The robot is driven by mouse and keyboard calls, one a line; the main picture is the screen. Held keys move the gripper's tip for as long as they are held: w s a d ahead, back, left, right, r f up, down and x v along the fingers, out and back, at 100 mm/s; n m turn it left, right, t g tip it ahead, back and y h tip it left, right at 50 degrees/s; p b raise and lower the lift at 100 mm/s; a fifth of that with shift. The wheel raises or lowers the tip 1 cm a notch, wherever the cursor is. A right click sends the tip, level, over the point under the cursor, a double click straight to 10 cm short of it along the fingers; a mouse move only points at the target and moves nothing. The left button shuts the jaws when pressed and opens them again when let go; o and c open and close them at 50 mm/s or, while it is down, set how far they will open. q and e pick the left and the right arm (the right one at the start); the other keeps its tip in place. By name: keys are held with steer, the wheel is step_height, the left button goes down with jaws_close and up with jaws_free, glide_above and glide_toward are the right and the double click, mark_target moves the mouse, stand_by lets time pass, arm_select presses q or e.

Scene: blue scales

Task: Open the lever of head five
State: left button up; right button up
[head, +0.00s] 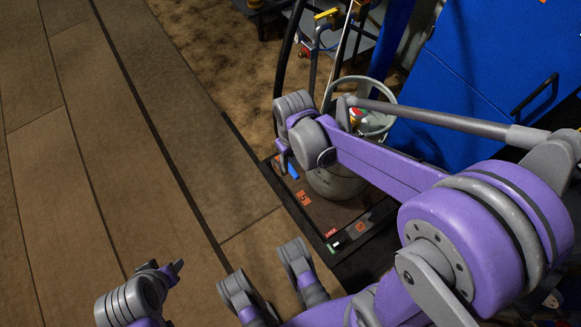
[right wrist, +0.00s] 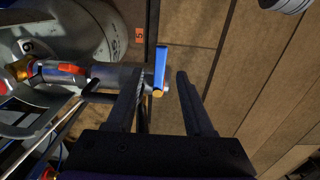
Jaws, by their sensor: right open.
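A blue lever (right wrist: 161,68) sits at the end of a grey metal pipe (right wrist: 115,75) in the right wrist view. In the head view a bit of the blue lever (head: 293,171) shows just below my right wrist, which hides the right fingers and the pipe. My left gripper (head: 172,270) is low at the left, jaws unclear.
A grey gas cylinder (head: 335,185) with a ring collar stands on a dark platform (head: 345,222) behind the lever. Metal posts and a yellow-and-red fitting (head: 326,15) rise behind it. A blue cabinet (head: 480,65) with a dark handle is at right. The brown floor (head: 120,150) at left is clear.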

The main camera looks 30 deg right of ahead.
mark_target(293, 171)
steer(key=shift+f+b, duration=0.6)
steer(key=shift+f, duration=1.7)
jaws_close()
